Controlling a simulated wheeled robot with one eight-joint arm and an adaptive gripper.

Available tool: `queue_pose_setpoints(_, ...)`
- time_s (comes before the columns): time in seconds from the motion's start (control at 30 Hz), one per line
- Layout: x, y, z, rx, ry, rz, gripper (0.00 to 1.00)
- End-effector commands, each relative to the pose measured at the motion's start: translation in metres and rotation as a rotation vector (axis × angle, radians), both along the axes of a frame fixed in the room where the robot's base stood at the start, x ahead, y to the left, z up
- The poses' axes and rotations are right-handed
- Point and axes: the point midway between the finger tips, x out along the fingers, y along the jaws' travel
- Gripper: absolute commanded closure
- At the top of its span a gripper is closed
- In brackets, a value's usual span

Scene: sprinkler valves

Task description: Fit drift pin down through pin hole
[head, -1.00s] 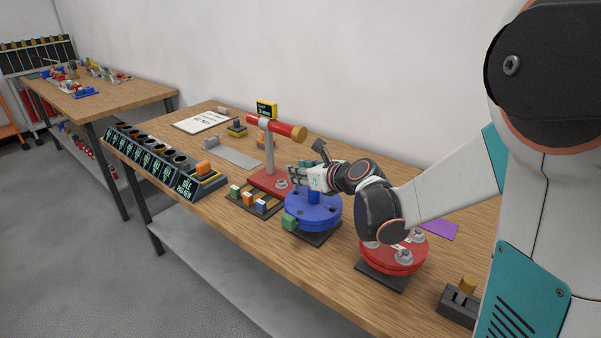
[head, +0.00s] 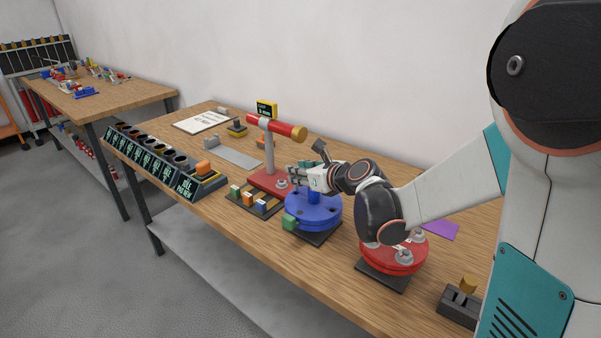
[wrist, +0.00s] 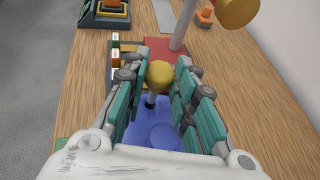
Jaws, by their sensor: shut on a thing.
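The drift pin (wrist: 158,75) has a yellow head and a grey shaft, and it stands roughly upright between my gripper's fingers in the wrist view. My gripper (wrist: 158,88) is shut on it, above the blue round flange (wrist: 150,137). The flange also shows in the head view (head: 312,215), on a dark base plate, with dark holes in its top. The pin's lower end is close to a dark spot on the flange; I cannot tell whether it is in a hole. In the head view my gripper (head: 297,173) is over the flange's far left side and the pin is hidden.
A red stand with a red-and-yellow bar (head: 276,126) rises just beyond the gripper. A red flange (head: 394,262) lies under my forearm. The front table edge is clear.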

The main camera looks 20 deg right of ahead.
Motion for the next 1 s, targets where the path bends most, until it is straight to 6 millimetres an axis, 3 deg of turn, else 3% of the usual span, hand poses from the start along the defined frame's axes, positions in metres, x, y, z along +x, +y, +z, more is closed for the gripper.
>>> queue_pose_setpoints(1.0,0.0000,0.0000,-0.0089,0.000,0.000,0.000,1.00)
